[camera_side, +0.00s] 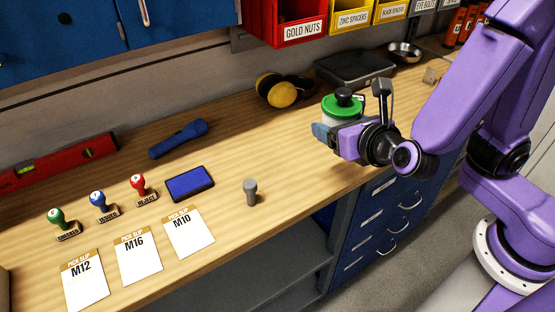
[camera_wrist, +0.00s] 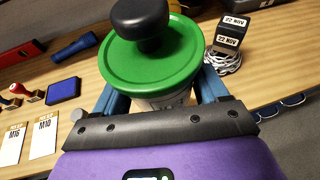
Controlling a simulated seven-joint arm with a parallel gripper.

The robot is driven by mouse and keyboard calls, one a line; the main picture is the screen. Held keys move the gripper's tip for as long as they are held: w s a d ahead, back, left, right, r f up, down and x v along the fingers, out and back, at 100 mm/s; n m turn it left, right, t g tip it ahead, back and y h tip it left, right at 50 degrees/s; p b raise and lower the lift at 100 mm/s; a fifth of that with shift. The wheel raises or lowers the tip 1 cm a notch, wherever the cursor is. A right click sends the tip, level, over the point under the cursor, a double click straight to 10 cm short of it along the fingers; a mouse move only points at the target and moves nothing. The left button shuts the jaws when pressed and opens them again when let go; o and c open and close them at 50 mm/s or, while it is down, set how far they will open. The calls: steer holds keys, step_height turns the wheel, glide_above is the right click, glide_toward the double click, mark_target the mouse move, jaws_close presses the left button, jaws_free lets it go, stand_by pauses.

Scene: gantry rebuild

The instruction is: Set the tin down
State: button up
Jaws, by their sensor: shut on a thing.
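The tin (camera_side: 341,108) has a pale body, a green lid and a black knob, and stands upright near the bench's front edge in the side view. It also fills the top middle of the wrist view (camera_wrist: 150,60). My gripper (camera_side: 335,130) is shut on the tin's body, with one blue finger on either side in the wrist view (camera_wrist: 162,92). The gripper hides the tin's lower part, so I cannot tell whether its base touches the wooden bench (camera_side: 285,145).
A small grey peg-like thing (camera_side: 250,190) stands left. Bench between is clear.

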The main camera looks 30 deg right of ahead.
steer(key=shift+w+a+f, duration=0.1)
steer(key=shift+w+f, duration=0.1)
steer(key=shift+f, duration=0.1)
steer(key=w+a+f, duration=0.3)
steer(key=w+f, duration=0.1)
steer(key=w, duration=0.4)
glide_above(278, 161)
steer(key=f, duration=0.2)
steer(key=s+f, duration=0.1)
steer(key=f, duration=0.1)
steer(key=shift+d+f, duration=0.2)
steer(key=shift+f, duration=0.1)
steer(key=shift+w+a+f, duration=0.2)
steer(key=shift+w+f, duration=0.25)
steer(key=shift+f, duration=1.65)
steer(key=shift+f, duration=0.1)
steer(key=o, duration=1.5)
steer(key=shift+c, duration=0.2)
